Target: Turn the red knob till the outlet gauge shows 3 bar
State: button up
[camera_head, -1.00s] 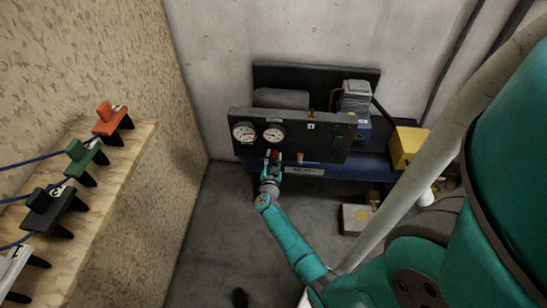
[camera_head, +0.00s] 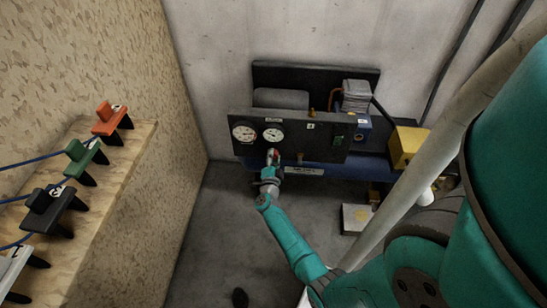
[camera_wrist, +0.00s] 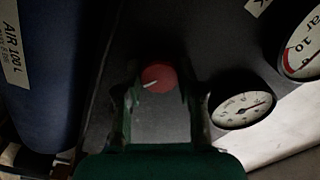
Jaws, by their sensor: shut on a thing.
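The red knob (camera_wrist: 158,78) has a white pointer line, which points left and slightly down in the wrist view. My gripper (camera_wrist: 163,97) has its two fingers on either side of the knob and is shut on it. In the head view my gripper (camera_head: 272,158) is at the lower part of the black panel (camera_head: 325,143), mostly covering the knob. Two round white gauges sit above it: a left gauge (camera_head: 244,133) and a right gauge (camera_head: 273,134). In the wrist view the gauge nearest the knob (camera_wrist: 243,110) has a dark needle; its value is too small to read surely.
A blue tank (camera_head: 375,167) lies behind and below the panel. A yellow box (camera_head: 408,146) is at its right. A wooden shelf (camera_head: 125,165) with several coloured clamp-like items is at the left. The grey floor (camera_head: 215,230) before the panel is mostly clear.

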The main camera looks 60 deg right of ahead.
dwell(0.5)
jog(key=o, duration=1.1)
jog(key=shift+o, duration=0.2)
jog(key=v, duration=1.2)
jog(key=s+a+r+n+t+y, duration=0.45)
jog(key=s+a+n, duration=0.2)
jog(key=a, duration=0.45)
jog(key=s+a+r+n+t+y, duration=0.45)
jog(key=s+a+n, duration=0.2)
jog(key=a, duration=0.45)
jog(key=s+a+r+n+g+y, duration=0.1)
jog(key=s+a+r+n+y, duration=0.6)
jog(key=s+a+r+n, duration=0.5)
notch_tip(320, 180, up, 2)
jog(key=shift+s+y, duration=0.3)
jog(key=shift+s, duration=0.1)
